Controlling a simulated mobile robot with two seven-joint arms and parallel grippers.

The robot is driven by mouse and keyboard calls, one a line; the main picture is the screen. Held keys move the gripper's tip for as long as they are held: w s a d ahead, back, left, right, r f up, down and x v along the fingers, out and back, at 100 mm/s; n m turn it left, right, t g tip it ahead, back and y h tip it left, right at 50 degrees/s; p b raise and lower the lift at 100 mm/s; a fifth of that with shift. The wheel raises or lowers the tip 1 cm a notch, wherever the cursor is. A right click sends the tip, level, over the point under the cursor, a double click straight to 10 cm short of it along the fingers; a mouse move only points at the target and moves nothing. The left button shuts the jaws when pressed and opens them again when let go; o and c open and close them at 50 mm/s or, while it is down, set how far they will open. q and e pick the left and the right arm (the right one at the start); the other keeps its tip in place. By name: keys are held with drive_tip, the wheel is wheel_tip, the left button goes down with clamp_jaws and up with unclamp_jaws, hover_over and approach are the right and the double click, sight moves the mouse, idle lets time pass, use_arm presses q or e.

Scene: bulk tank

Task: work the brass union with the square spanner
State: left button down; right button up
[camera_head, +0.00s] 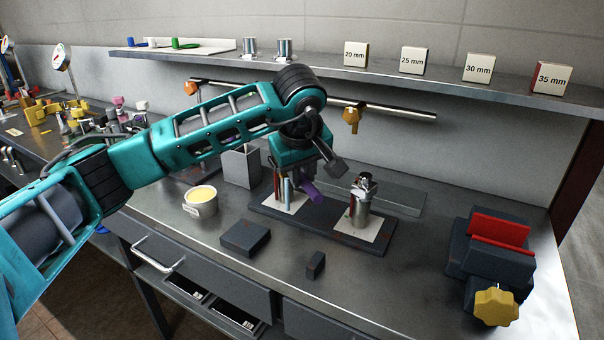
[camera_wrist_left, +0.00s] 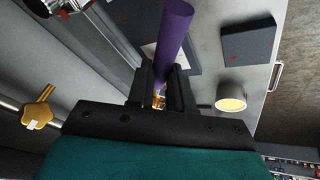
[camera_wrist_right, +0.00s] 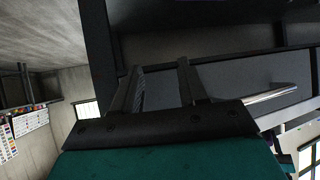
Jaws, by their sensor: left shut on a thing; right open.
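My left gripper (camera_head: 290,178) is shut on a purple-handled tool (camera_head: 311,193), over the left end of a dark board (camera_head: 320,232) on the bench. In the left wrist view, the purple bar (camera_wrist_left: 174,35) comes out between the fingers (camera_wrist_left: 160,95). I cannot tell whether this is the square spanner. A brass-coloured bit (camera_wrist_left: 158,100) shows between the fingers; what it belongs to is hidden. A fitting with red and blue parts (camera_head: 287,191) stands under the gripper, partly covered. A metal fitting (camera_head: 358,208) stands upright on the board's right card. My right gripper (camera_wrist_right: 158,85) is open and empty.
A vise with red jaws (camera_head: 498,233) stands at the right. A yellow-filled cup (camera_head: 201,200), grey holder (camera_head: 241,167) and dark blocks (camera_head: 245,238) are around the board. A rail (camera_head: 390,108) and shelf with size blocks (camera_head: 411,60) are behind. A drawer handle (camera_wrist_right: 268,93) is near my right gripper.

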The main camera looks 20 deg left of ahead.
use_arm(q)
drive_tip(key=shift+r+p, duration=2.05)
drive_tip(key=shift+r, duration=1)
drive_tip(key=shift+f, duration=0.1)
